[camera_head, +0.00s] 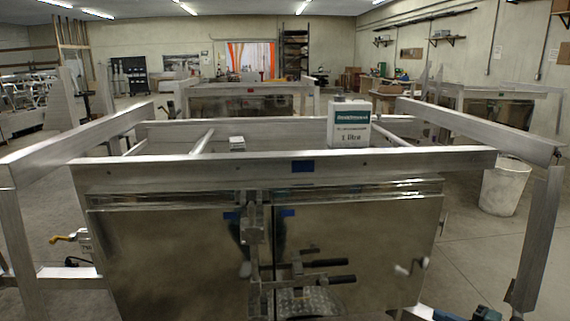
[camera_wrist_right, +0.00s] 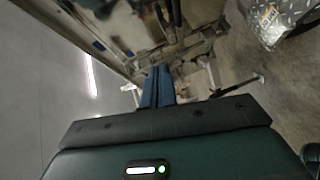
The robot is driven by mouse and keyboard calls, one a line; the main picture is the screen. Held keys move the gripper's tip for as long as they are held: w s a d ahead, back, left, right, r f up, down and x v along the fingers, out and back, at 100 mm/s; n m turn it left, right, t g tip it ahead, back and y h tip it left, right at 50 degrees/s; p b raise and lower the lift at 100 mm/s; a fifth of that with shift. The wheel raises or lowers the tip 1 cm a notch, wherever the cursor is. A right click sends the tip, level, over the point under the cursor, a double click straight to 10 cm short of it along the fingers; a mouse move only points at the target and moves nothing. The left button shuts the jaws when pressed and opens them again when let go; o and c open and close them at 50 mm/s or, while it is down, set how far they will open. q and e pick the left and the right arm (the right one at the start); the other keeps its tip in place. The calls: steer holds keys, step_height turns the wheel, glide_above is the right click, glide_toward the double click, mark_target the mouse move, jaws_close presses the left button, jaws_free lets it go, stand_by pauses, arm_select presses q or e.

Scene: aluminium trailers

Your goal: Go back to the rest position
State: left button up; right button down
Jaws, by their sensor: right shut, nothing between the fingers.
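My right gripper (camera_wrist_right: 157,88) shows in the right wrist view with its two blue fingers together and nothing between them. The fingers point towards metal bars and a latch-like frame, which look out of reach of the tips, though the exact gap is hard to tell. In the head view only a small blue and dark part of my right arm or gripper (camera_head: 485,314) shows at the bottom right edge, low beside the trailer's front. My left gripper is not in view.
An aluminium trailer (camera_head: 250,175) with shiny front doors (camera_head: 170,255) stands close ahead. A white and teal canister (camera_head: 349,124) and a small white box (camera_head: 237,143) are on it. A white bin (camera_head: 504,187) stands on the floor at right. Other trailers stand behind.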

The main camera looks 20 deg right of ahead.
steer(key=s+a+f+m+g+h, duration=0.1)
steer(key=a+f+m+g+h, duration=0.15)
steer(key=a+f+m, duration=0.5)
steer(key=s+a+f+m+g+h, duration=0.15)
steer(key=a+m+h, duration=0.25)
steer(key=a, duration=0.6)
steer(key=s+a+r+m+g, duration=0.3)
steer(key=s+a+g, duration=0.1)
steer(key=s+a, duration=0.25)
steer(key=s+a+r+m+g, duration=0.35)
steer(key=s+a, duration=0.25)
steer(key=a, duration=0.2)
arm_select(q)
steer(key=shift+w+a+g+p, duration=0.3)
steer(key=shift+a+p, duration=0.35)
steer(key=shift+p, duration=0.6)
arm_select(e)
steer(key=w+a+f+t+y, duration=0.4)
steer(key=w+a+t, duration=0.2)
steer(key=t, duration=0.1)
steer(key=shift+f+n, duration=0.2)
steer(key=shift+n, duration=0.1)
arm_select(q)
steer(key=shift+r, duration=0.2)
arm_select(e)
steer(key=shift+a, duration=0.1)
